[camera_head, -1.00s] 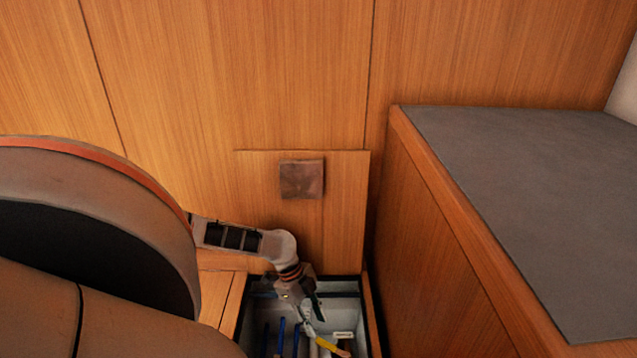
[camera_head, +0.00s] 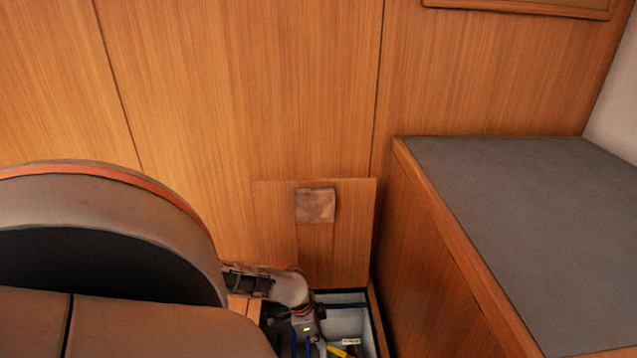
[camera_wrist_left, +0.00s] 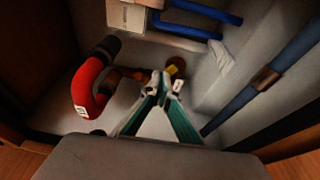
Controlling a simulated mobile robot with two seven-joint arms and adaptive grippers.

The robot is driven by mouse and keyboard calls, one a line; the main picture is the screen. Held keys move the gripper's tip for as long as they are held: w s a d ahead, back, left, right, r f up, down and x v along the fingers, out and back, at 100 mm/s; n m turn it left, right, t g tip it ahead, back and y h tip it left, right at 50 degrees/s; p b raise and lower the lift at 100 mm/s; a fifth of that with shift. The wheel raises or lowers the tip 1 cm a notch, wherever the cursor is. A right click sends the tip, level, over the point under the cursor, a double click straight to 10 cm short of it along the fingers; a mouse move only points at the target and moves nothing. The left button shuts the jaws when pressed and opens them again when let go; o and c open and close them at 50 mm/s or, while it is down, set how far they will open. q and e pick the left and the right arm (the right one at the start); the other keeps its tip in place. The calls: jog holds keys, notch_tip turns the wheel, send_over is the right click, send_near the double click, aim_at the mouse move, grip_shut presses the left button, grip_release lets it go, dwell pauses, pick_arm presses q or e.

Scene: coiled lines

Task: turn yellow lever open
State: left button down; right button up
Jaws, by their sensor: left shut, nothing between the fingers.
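The yellow lever (camera_head: 338,351) shows only in part at the bottom edge of the head view, inside an open floor locker (camera_head: 345,299). My left gripper (camera_head: 320,346) reaches down into the locker just left of the lever, its fingertips hard to make out there. In the left wrist view, my left gripper's fingers (camera_wrist_left: 165,82) are shut with nothing between them. Their tips are close to a brass fitting (camera_wrist_left: 177,67) with a small yellow patch beside it. I cannot tell whether they touch it. My right gripper is not in view.
In the left wrist view, a red curved hose (camera_wrist_left: 85,85) lies left of the fingers, blue pipes (camera_wrist_left: 190,28) run above and another blue pipe (camera_wrist_left: 262,82) runs at right. A grey-topped bench (camera_head: 520,220) stands right of the locker, and a wooden wall (camera_head: 240,90) behind it.

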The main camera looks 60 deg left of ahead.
pick_arm(q)
notch_tip(320, 180, up, 3)
jog(key=w+d+n+p, duration=0.1)
jog(key=w+d+p, duration=0.1)
jog(key=n+y+p, duration=0.2)
jog(key=n+y, duration=0.2)
jog(key=n, duration=0.7)
send_near(342, 355)
jog(key=s+f, duration=0.3)
jog(key=s, duration=0.1)
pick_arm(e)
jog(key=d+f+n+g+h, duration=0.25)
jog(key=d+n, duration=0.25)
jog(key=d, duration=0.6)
pick_arm(q)
jog(key=shift+t, duration=0.4)
jog(key=w+f, duration=0.1)
jog(key=w+a+f+b, duration=0.1)
jog(key=a+f+b, duration=0.1)
jog(key=f, duration=0.1)
jog(key=shift+w+f, duration=0.1)
jog(key=shift+w, duration=0.3)
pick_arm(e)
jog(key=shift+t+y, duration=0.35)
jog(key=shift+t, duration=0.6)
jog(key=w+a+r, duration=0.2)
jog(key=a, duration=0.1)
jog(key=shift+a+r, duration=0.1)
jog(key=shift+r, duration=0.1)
